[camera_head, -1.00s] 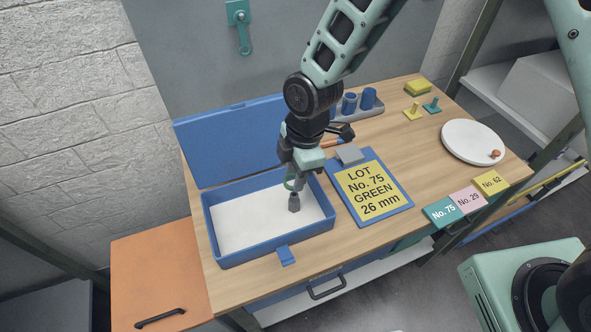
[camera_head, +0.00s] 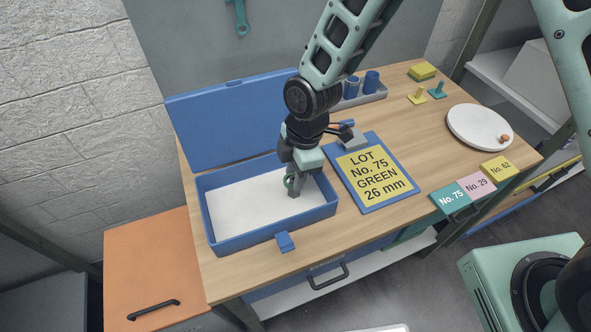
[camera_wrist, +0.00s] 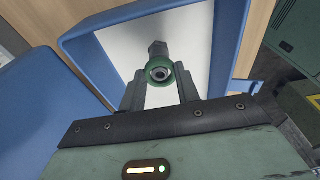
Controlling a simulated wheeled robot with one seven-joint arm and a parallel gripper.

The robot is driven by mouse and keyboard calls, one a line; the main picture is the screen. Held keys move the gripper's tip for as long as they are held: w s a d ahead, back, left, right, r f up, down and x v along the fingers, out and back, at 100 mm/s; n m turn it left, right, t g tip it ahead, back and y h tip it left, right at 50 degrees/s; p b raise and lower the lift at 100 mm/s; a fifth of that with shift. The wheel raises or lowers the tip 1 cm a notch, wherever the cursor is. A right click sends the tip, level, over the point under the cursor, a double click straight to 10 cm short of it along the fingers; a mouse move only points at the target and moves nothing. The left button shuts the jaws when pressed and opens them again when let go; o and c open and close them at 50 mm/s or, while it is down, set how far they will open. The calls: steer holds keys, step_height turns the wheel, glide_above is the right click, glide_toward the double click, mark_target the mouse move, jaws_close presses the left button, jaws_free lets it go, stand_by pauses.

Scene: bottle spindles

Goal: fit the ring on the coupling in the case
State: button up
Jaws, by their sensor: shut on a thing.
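The open blue case (camera_head: 268,238) with a white floor stands at the front left of the bench; it also shows in the wrist view (camera_wrist: 85,50). A grey coupling (camera_head: 294,193) stands upright near its right end and shows beyond the ring in the wrist view (camera_wrist: 157,48). My gripper (camera_wrist: 160,82) is shut on the green ring (camera_wrist: 160,62), one finger on each side. In the head view my gripper (camera_head: 292,180) is low over the coupling. The coupling's round end shows through the ring's hole; I cannot tell whether the ring is around it or just above.
The case's raised lid (camera_head: 225,125) stands behind it. A lot card (camera_head: 372,178) reading No. 75 green 26 mm lies on a blue board to the right. A white plate (camera_head: 475,125), labelled tags (camera_head: 476,184) and small pegs (camera_head: 418,94) are farther right.

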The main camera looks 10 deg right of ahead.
stand_by(0.4)
steer(key=o, duration=1)
steer(key=d+r, duration=0.1)
steer(key=r, duration=0.4)
steer(key=r+b, duration=0.1)
steer(key=r, duration=0.5)
steer(key=d+r+b, duration=0.1)
steer(key=r, duration=0.5)
steer(key=shift+w+d+r, duration=0.1)
steer(key=shift+w+d, duration=0.2)
steer(key=shift+w, duration=0.05)
